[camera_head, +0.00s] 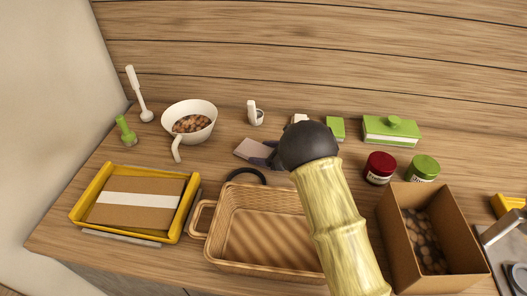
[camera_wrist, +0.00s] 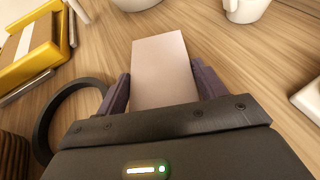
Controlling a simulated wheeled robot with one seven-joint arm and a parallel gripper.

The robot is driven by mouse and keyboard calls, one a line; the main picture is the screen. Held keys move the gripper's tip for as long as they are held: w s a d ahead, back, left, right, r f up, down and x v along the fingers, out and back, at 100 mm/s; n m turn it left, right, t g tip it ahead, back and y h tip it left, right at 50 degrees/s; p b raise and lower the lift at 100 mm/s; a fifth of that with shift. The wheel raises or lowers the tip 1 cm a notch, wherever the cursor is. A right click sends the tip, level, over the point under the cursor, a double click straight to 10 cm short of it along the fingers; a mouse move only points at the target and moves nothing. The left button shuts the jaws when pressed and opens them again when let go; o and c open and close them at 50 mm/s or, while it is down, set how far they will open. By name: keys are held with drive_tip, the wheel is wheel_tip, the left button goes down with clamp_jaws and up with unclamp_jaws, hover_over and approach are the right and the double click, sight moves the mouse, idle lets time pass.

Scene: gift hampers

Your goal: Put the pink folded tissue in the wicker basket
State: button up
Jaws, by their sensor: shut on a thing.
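The pink folded tissue (camera_wrist: 162,65) is a pale pink flat rectangle between the two fingers of my gripper (camera_wrist: 162,92) in the wrist view. My gripper is shut on it. In the head view the tissue (camera_head: 244,148) shows at the left of the dark wrist, above the wooden table behind the basket. Its height above the table is hard to tell. The wicker basket (camera_head: 216,228) stands at the front middle of the table, and its visible inside is empty. My arm covers its right side.
A yellow tray (camera_head: 76,207) with a brown box (camera_head: 135,215) is left of the basket. A cardboard box (camera_head: 393,240) of round brown things is at right. A white pan (camera_head: 184,109), red jar (camera_head: 379,168) and green jar (camera_head: 422,169) stand behind. A dark ring (camera_head: 245,174) lies by the basket's back edge.

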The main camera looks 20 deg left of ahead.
drive_tip(key=shift+f, duration=0.15)
drive_tip(key=o, duration=0.9)
drive_tip(key=shift+o, duration=0.2)
drive_tip(key=shift+r, duration=0.25)
drive_tip(key=b+v, duration=0.2)
drive_tip(key=v, duration=1)
drive_tip(key=shift+f, duration=0.1)
